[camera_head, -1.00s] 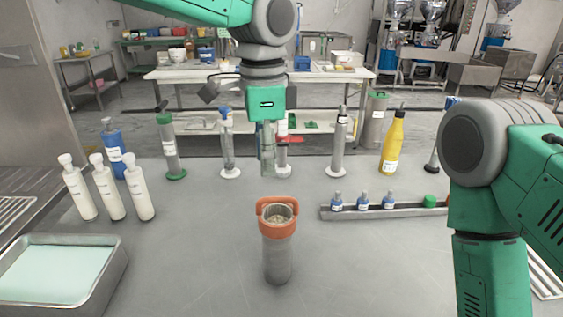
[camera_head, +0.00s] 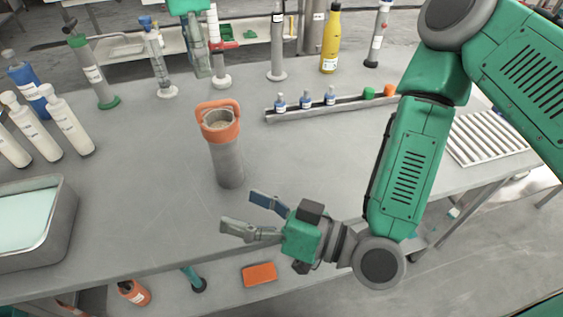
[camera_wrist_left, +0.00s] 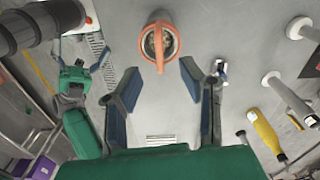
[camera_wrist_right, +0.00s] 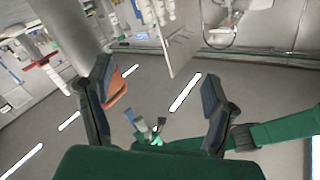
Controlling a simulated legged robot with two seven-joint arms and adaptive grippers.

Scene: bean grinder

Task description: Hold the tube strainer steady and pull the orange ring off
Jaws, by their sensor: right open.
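The tube strainer is a grey cylinder (camera_head: 229,165) standing upright on the grey table, with the orange ring (camera_head: 220,132) and its raised handle around its top. The left wrist view shows the orange ring (camera_wrist_left: 158,42) from above, ahead of my open fingers. My left gripper (camera_head: 198,62) is at the top of the head view, pointing down, empty and apart from the strainer. My right gripper (camera_head: 238,208) is open and empty, in front of the strainer near the table's front edge, and apart from it. The right wrist view shows its spread fingers (camera_wrist_right: 158,85).
White bottles (camera_head: 70,125) and a tray (camera_head: 60,215) are at the left. Cylinders on bases and a yellow bottle (camera_head: 330,45) stand at the back. A rack (camera_head: 300,112) with small blue-capped bottles is right of the strainer. The table between is clear.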

